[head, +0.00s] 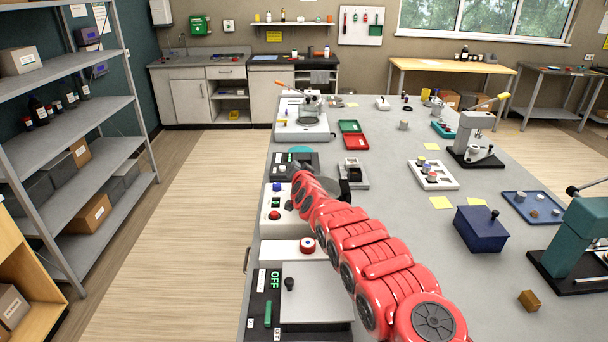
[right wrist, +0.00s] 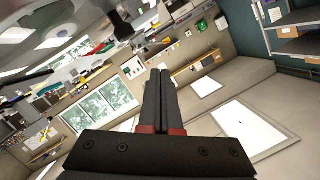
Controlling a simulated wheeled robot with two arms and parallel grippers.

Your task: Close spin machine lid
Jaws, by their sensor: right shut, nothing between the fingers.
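A white machine (head: 276,203) with a blue knob and a red button stands at the table's left edge in the head view. It is probably the spin machine. My red right arm covers much of it, and I cannot make out its lid or the lid's angle. A dark rounded part (head: 345,188) shows just right of the arm's far end; I cannot tell whether it is lid or gripper. In the right wrist view my right gripper (right wrist: 161,73) is shut and empty, its fingers together. A dark knob-like part (right wrist: 119,22) is close beyond them. My left gripper is not in view.
Beyond are a dark box with a teal disc (head: 300,150), a white lever machine (head: 302,124) and red and green trays (head: 353,141). A blue box (head: 481,228) sits right. Middle right of the table has bare room.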

